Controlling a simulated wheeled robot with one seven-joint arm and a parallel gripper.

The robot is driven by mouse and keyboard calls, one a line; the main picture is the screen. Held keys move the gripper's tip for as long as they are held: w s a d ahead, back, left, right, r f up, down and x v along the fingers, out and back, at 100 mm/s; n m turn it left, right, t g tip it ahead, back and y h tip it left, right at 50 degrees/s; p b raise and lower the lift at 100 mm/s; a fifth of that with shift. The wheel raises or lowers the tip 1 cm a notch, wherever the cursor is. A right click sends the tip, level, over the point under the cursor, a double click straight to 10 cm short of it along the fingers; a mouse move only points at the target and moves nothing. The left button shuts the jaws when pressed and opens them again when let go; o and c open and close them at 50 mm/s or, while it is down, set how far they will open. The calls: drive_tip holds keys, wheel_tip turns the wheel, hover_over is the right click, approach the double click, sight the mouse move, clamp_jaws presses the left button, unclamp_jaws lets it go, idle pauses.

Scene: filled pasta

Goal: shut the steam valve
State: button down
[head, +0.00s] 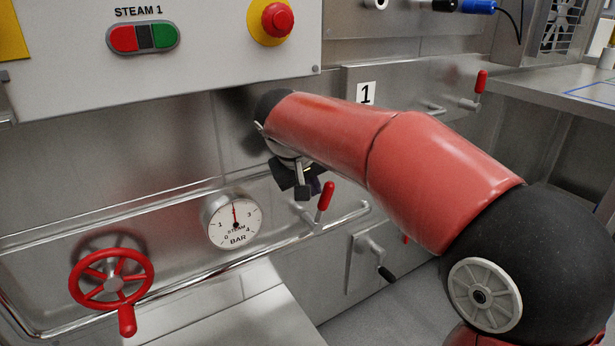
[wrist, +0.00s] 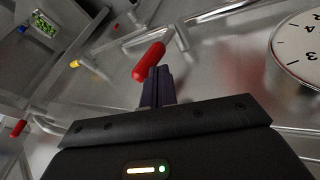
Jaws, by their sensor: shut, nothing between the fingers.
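A red-handled lever (head: 326,196) stands up from the steel pipe beside the round steam gauge (head: 235,221); it leans slightly right in the head view. In the wrist view, the red grip (wrist: 149,62) is just beyond my fingertips. My gripper (head: 303,190) is shut and empty, close to the lever's left side; I cannot tell whether they touch. It also shows in the wrist view (wrist: 158,82). The gauge needle points almost straight up, between 1 and 3 bar. A red handwheel (head: 111,278) with a crank knob is left of the gauge. The frames do not show which one is the steam valve.
A control panel with red and green STEAM 1 buttons (head: 143,37) and a red stop button (head: 277,18) overhangs above. Another red lever (head: 481,84) is at the right behind my arm. A black-handled latch (head: 385,272) sits below.

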drive_tip(key=shift+w+d+f, duration=0.15)
drive_tip(key=shift+w+f, duration=0.15)
drive_tip(key=shift+f, duration=0.25)
drive_tip(key=shift+d+r, duration=0.1)
